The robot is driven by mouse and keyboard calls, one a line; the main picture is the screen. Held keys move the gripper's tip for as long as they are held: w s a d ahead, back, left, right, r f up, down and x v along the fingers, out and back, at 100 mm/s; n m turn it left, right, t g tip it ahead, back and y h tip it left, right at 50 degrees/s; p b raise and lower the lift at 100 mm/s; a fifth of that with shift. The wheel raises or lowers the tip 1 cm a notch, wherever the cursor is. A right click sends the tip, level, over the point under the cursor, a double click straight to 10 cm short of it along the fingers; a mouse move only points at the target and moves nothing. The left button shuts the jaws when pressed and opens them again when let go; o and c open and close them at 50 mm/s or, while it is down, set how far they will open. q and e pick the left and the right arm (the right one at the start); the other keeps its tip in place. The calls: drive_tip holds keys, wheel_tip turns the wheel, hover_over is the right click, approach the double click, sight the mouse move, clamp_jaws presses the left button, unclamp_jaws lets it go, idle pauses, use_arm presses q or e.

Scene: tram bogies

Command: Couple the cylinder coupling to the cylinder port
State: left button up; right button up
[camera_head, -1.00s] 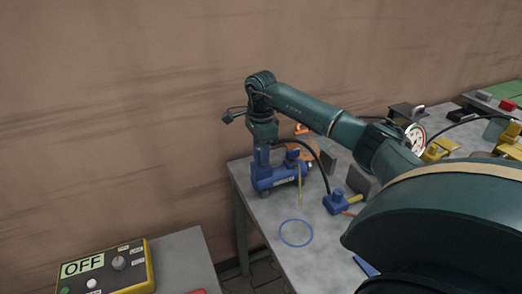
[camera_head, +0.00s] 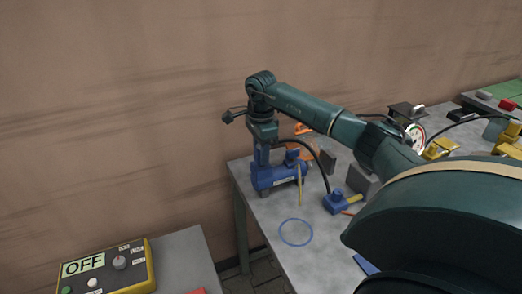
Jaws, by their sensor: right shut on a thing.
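My right gripper (camera_head: 263,143) comes down from above at the back left of the grey table. It is shut on the cylinder coupling at the end of a black hose (camera_head: 322,166); the coupling itself is too small and covered to make out. A blue cylinder unit (camera_head: 281,176) lies right below the gripper. Its upright blue part at the left reaches up to the fingers. The cylinder port cannot be told apart there, nor whether the coupling touches it. The hose arcs right and down to a blue block (camera_head: 335,203) with a yellow handle. My left gripper is out of view.
A blue ring (camera_head: 296,232) lies near the front of the table (camera_head: 264,214). A thin yellow rod (camera_head: 299,185) and grey blocks stand near the cylinder. A control box (camera_head: 110,268) reading OFF is at lower left. My right arm covers much of the right side.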

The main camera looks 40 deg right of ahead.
drive_tip(key=shift+f+b, duration=0.3)
drive_tip(key=shift+f, duration=0.3)
drive_tip(key=o, duration=1)
wheel_tip(320, 180, up, 13)
drive_tip(key=shift+r, duration=0.1)
idle(0.5)
